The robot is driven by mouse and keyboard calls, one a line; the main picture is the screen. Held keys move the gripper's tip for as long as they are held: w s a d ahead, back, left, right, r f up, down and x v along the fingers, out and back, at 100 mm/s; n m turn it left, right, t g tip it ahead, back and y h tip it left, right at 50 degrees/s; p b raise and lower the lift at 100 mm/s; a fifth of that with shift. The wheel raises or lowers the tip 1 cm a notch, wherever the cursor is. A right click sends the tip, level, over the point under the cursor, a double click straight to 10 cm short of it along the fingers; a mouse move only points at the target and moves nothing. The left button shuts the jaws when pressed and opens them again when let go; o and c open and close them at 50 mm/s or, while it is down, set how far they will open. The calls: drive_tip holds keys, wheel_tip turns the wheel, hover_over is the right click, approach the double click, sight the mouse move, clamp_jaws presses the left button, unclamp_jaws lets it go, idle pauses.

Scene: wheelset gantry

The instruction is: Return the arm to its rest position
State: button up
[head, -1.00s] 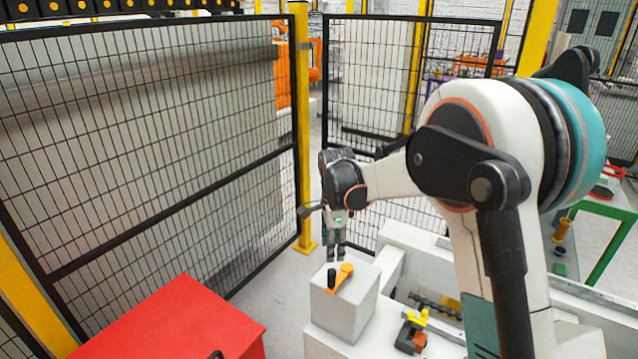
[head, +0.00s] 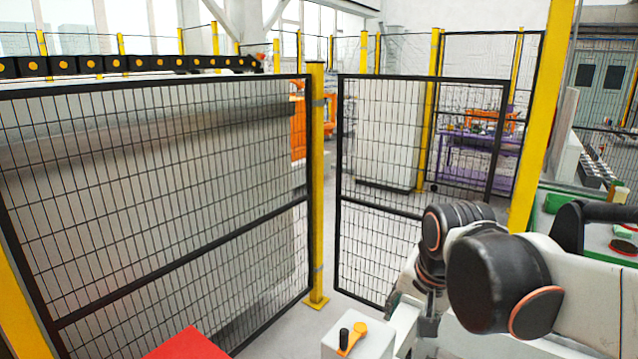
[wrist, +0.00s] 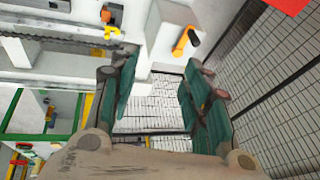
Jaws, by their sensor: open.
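My arm (head: 500,285) is bent low at the right of the head view. My gripper (wrist: 160,76) is open in the wrist view, with its two teal fingers spread and nothing between them. In the head view it is partly hidden behind the arm, to the right of the orange handle (head: 352,338). That handle has a black knob and sits on a white block (head: 378,346). In the wrist view the handle (wrist: 185,40) lies beyond the fingertips, apart from them.
A red box top (head: 188,345) is at the bottom left. Black mesh fence panels (head: 170,200) and a yellow post (head: 317,190) stand ahead. A green bench (head: 585,235) is at the right. Yellow parts (wrist: 110,22) show in the wrist view.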

drive_tip(key=s+d+f+n+t, duration=0.2)
drive_tip(key=s+n, duration=0.4)
drive_tip(key=s, duration=0.6)
drive_tip(key=shift+s+d+f+t, duration=0.2)
drive_tip(key=shift+d+t, duration=0.1)
drive_tip(key=shift+d, duration=0.4)
